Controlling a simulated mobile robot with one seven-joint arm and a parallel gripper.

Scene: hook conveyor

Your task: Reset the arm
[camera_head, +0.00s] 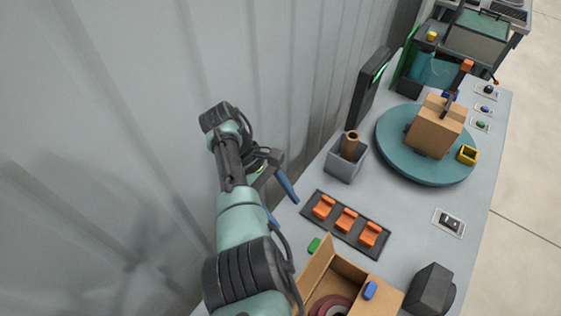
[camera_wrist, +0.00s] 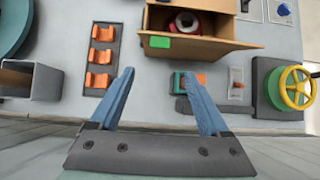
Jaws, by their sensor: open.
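My gripper (camera_wrist: 160,100) shows at the bottom of the wrist view, its two blue fingers spread apart with nothing between them. In the head view my gripper (camera_head: 279,203) hangs above the left edge of the grey table (camera_head: 409,235), close to the corrugated wall, and part of it is hidden behind my arm. The arm stretches up from the bottom of the view and bends near the wall.
A rack of orange hooks (camera_head: 345,221), a grey bin (camera_head: 345,163) and an open cardboard box (camera_head: 316,271) stand near my arm. A teal turntable (camera_head: 395,158) carries a carton (camera_head: 436,127). The wall (camera_head: 130,120) is close on the left. A yellow-green wheel (camera_wrist: 295,88) shows in the wrist view.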

